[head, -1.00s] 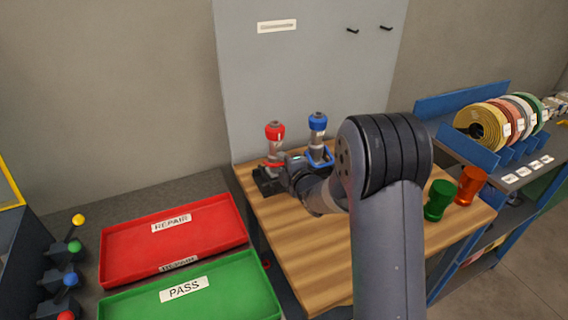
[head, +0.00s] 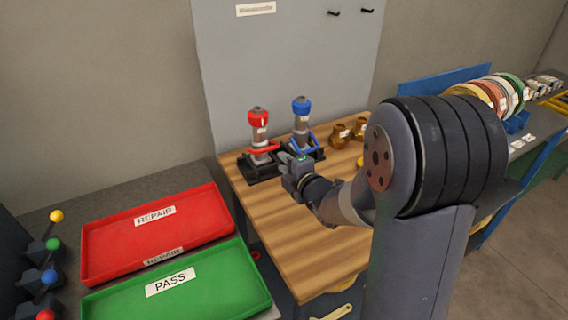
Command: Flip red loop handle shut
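The red-topped pump (head: 258,128) stands upright in a black base at the back left of the wooden table. Its red loop handle (head: 265,150) shows low on the pump and sticks out to the right. The blue-topped pump (head: 301,118) stands just right of it, with a blue loop handle (head: 311,143) at its lower part. My gripper (head: 286,160) is in front of the two pumps, close to the black base and to the right end of the red handle. The fingers are small and dark here, so I cannot tell whether they are open or touch the handle.
A red REPAIR tray (head: 205,202) and a green PASS tray (head: 215,262) lie left of the wooden table (head: 285,235). Brass fittings (head: 340,136) stand right of the pumps. The grey panel (head: 285,55) rises behind. The table's front left is clear.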

